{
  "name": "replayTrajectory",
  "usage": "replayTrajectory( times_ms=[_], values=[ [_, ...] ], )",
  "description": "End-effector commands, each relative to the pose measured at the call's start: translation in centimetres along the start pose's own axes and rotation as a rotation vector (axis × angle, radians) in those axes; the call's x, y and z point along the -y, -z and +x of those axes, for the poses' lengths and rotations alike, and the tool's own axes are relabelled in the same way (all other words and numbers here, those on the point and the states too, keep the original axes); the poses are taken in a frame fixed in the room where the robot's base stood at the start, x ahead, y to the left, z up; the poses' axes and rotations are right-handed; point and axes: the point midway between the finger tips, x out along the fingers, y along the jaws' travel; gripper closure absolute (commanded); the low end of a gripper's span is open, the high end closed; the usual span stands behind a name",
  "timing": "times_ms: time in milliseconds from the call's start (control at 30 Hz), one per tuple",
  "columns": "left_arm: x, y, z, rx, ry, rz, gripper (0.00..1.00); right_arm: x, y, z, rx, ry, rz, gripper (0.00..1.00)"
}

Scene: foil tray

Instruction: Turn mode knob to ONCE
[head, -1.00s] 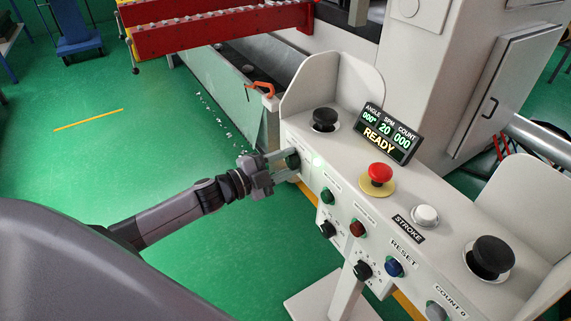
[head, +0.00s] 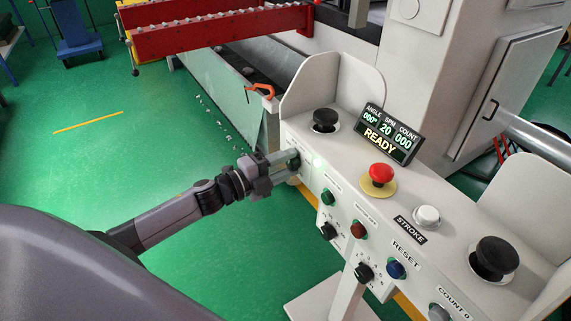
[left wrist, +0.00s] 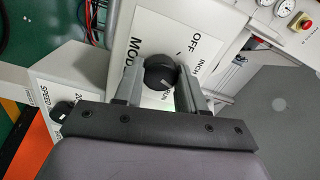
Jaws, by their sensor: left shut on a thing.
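The black mode knob (left wrist: 158,70) sits on a white plate (left wrist: 182,52) lettered MOD, OFF, INCH and RUN in the left wrist view. No ONCE label is readable; the gripper covers the lower part of the plate. My left gripper (left wrist: 161,88) is shut on the knob, one grey finger on each side. In the head view my left gripper (head: 289,161) is at the left end of the console front, with the dark knob (head: 294,160) partly hidden between its fingers. Which mark the knob points to cannot be told. My right gripper is not in view.
The grey console (head: 330,150) carries a READY display (head: 385,134), a red mushroom button (head: 381,173) and black palm buttons (head: 491,257). Green (head: 327,197) and red (head: 358,230) buttons and another knob (head: 328,231) are close by.

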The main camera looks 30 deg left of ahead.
Motion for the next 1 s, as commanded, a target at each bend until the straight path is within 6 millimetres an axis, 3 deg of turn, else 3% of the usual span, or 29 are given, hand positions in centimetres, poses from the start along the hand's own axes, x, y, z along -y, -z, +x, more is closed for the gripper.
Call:
replayTrajectory(
  times_ms=[133, 167, 200, 233, 633, 1000],
  values=[
    [-0.1, 0.0, 0.0, 0.0, -0.002, -0.002, 0.91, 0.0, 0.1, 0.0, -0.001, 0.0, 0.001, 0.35],
    [-0.1, 0.0, 0.0, 0.0, -0.002, -0.002, 0.54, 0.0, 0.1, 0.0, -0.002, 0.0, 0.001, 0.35],
    [-0.1, 0.0, 0.0, 0.0, -0.002, -0.002, 0.41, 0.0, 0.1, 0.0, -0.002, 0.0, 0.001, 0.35],
    [-0.1, 0.0, 0.0, 0.0, -0.001, -0.002, 0.35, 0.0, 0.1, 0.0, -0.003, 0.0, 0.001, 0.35],
    [-0.1, 0.0, -0.6, 0.001, -0.001, -0.002, 0.35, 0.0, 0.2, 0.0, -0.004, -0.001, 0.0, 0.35],
    [-0.2, 0.0, -5.1, 0.0, -0.004, -0.002, 0.35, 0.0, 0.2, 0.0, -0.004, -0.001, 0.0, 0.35]
  ],
)
